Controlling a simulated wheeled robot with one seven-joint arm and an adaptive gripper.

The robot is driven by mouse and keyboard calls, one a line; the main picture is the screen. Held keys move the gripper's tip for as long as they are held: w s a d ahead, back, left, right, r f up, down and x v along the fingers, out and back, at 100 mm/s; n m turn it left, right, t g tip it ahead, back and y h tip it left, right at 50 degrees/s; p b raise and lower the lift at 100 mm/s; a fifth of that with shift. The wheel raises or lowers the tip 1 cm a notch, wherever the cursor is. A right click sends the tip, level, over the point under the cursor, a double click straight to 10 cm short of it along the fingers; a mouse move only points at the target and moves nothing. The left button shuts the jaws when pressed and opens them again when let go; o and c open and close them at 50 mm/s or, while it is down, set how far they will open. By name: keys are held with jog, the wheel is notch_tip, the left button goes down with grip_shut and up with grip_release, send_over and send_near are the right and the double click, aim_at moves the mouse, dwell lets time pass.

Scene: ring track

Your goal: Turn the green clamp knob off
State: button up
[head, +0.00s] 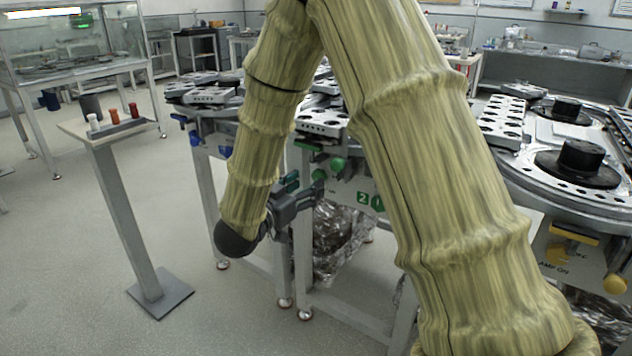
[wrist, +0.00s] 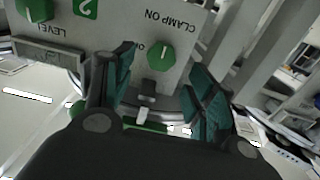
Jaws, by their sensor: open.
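In the wrist view the green clamp knob (wrist: 160,56) is a faceted knob with a short pale mark, on a light panel (wrist: 120,28). The words CLAMP ON appear upside down beside it. My gripper (wrist: 160,74) is open, with one teal-padded finger on each side of the knob in the picture. I cannot tell whether either finger touches it.
Another green knob (wrist: 37,9) sits near the LEVEL label in the wrist view. Table legs (head: 300,240) stand below my gripper. A yellow knob (head: 614,284) is on another station at right. A small pedestal (head: 125,215) stands at left, with open floor around it.

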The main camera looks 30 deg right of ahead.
aim_at(317, 176)
jog(key=shift+b+x, duration=0.45)
jog(key=shift+x, duration=2.2)
jog(key=c, duration=1)
